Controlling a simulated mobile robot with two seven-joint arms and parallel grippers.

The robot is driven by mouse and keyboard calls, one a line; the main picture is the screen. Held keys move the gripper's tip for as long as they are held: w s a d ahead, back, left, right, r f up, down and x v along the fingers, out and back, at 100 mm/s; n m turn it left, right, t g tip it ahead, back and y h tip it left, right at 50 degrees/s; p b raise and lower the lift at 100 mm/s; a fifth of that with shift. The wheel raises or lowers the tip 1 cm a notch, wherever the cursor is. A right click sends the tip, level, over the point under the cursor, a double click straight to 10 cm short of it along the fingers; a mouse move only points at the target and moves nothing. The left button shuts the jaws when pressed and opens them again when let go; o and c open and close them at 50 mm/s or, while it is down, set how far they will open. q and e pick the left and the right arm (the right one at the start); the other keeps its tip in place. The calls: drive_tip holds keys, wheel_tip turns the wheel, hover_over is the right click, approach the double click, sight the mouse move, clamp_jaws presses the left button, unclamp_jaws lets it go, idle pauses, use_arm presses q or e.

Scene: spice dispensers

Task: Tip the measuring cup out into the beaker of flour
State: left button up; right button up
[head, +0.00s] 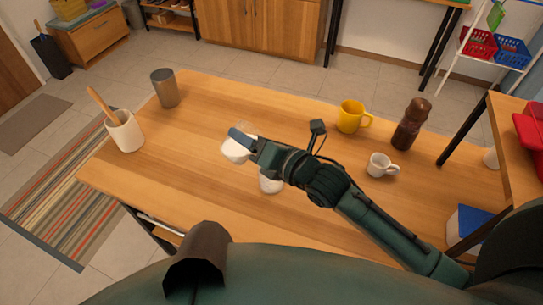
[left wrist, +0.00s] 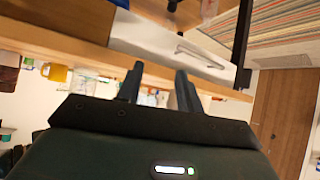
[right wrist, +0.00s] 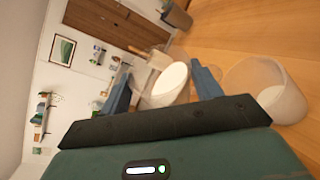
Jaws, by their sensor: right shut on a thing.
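My right gripper (head: 240,136) is shut on the measuring cup (head: 236,151), a clear cup with white contents, above the middle of the table. The cup also shows between the two fingers in the right wrist view (right wrist: 168,88); how far it tilts I cannot tell. The beaker of flour (head: 270,183) is translucent with white inside and stands on the table below, partly hidden by my right arm. It shows right of the fingers in the right wrist view (right wrist: 262,85), apart from the cup. My left gripper (left wrist: 158,82) is open and empty, facing the table's front edge.
On the table (head: 200,198) stand a white crock (head: 125,133) with a wooden utensil, a grey tumbler (head: 165,92), a yellow mug (head: 350,116), a small white cup (head: 379,165) and a brown grinder (head: 411,126). The table's left front is clear.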

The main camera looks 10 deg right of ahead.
use_arm(q)
drive_tip(key=shift+f, duration=0.2)
drive_tip(key=shift+w+d+r+b, duration=0.1)
drive_tip(key=shift+d+r+b, duration=0.1)
drive_tip(key=shift+b, duration=0.3)
use_arm(e)
drive_tip(key=shift+d+r+m, duration=0.1)
drive_tip(key=shift+m, duration=0.3)
use_arm(q)
drive_tip(key=shift+w+d+f+b, duration=0.1)
drive_tip(key=shift+d+f+b, duration=0.1)
drive_tip(key=shift+b, duration=0.2)
use_arm(e)
drive_tip(key=shift+y, duration=0.3)
use_arm(q)
drive_tip(key=shift+w+d+r+t+b, duration=0.1)
drive_tip(key=shift+w+t+b, duration=0.15)
drive_tip(key=shift+b, duration=0.2)
use_arm(e)
drive_tip(key=shift+d+r+m, duration=0.1)
drive_tip(key=shift+r+m, duration=0.05)
drive_tip(key=shift+m, duration=0.35)
drive_tip(key=shift+b, duration=0.3)
use_arm(q)
drive_tip(key=shift+d+f+h, duration=0.15)
drive_tip(key=shift+f+h, duration=0.1)
drive_tip(key=shift+h, duration=0.05)
